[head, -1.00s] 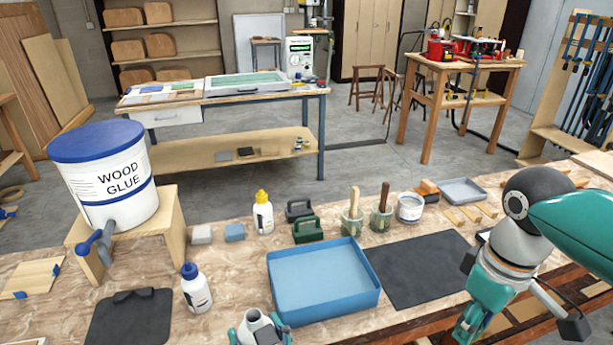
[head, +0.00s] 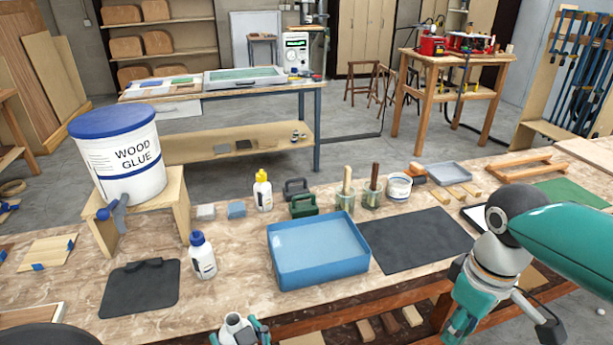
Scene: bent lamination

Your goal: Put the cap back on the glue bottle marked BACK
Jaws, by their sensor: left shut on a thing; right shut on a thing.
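My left gripper (head: 240,332) shows at the bottom edge of the head view, its teal fingers on either side of a white thing with a small dark tip, which looks like the top of a white bottle (head: 234,322). Its lower part is cut off. My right gripper (head: 464,318) is at the lower right, in front of the bench edge and pointing down. It is shut, but what it holds cannot be made out. A white bottle with a blue cap (head: 202,258) and one with a yellow cap (head: 263,192) stand upright on the bench. No BACK marking is readable.
A blue tray (head: 318,276) lies mid-bench, with a dark mat (head: 418,240) to its right and a dark pad (head: 138,290) at the left. A wood glue bucket (head: 118,160) stands on a wooden stand. Brush jars (head: 345,200) and a tub (head: 398,187) stand behind the tray.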

